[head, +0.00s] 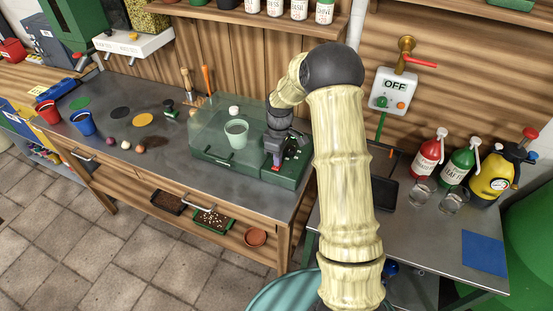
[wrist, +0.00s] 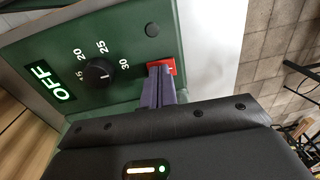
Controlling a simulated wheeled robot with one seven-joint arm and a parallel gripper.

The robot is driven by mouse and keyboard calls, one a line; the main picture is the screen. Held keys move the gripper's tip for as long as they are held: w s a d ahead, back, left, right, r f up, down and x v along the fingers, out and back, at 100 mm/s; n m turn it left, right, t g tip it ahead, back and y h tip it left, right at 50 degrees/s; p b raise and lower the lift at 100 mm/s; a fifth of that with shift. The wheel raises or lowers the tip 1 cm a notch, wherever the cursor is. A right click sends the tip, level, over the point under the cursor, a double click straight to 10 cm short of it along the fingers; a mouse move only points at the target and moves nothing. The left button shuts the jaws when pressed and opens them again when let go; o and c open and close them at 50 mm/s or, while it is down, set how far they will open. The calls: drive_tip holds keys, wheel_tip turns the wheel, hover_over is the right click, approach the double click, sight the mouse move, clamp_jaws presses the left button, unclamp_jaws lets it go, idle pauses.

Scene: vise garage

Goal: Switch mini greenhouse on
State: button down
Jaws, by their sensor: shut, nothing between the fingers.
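The mini greenhouse has a clear cover (head: 207,121) on a green base (head: 222,158), on the metal bench in the head view. A pale green pot stands under the cover (head: 236,133). In the wrist view its green control panel (wrist: 120,22) shows a lit OFF display (wrist: 52,83), a black dial (wrist: 99,72) marked with numbers, and a red switch (wrist: 172,66). My gripper (wrist: 160,70) is shut and empty, its fingertips at the red switch and partly covering it. I cannot tell whether they touch. In the head view my gripper (head: 277,158) is over the panel end of the base.
A wall box (head: 394,91) with its own OFF sign and buttons is on the right wall. Red and green bottles (head: 428,155) and a yellow sprayer (head: 491,177) stand on the right bench. Red and blue pots (head: 83,122) stand at the left.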

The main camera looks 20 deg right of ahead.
drive_tip(key=shift+r, duration=0.1)
drive_tip(key=r+p, duration=0.3)
drive_tip(key=r, duration=0.1)
drive_tip(key=shift+w+p, duration=0.25)
drive_tip(key=shift+p, duration=0.05)
drive_tip(key=shift+w+d+r+b, duration=0.15)
drive_tip(key=shift+r+b, duration=0.15)
wheel_tip(320, 180, up, 9)
drive_tip(key=b, duration=0.1)
drive_tip(key=shift+w+d, duration=0.25)
drive_tip(key=shift+w, duration=0.05)
drive_tip(key=shift+s, duration=0.1)
drive_tip(key=shift+d+b, duration=0.1)
drive_tip(key=shift+b, duration=0.2)
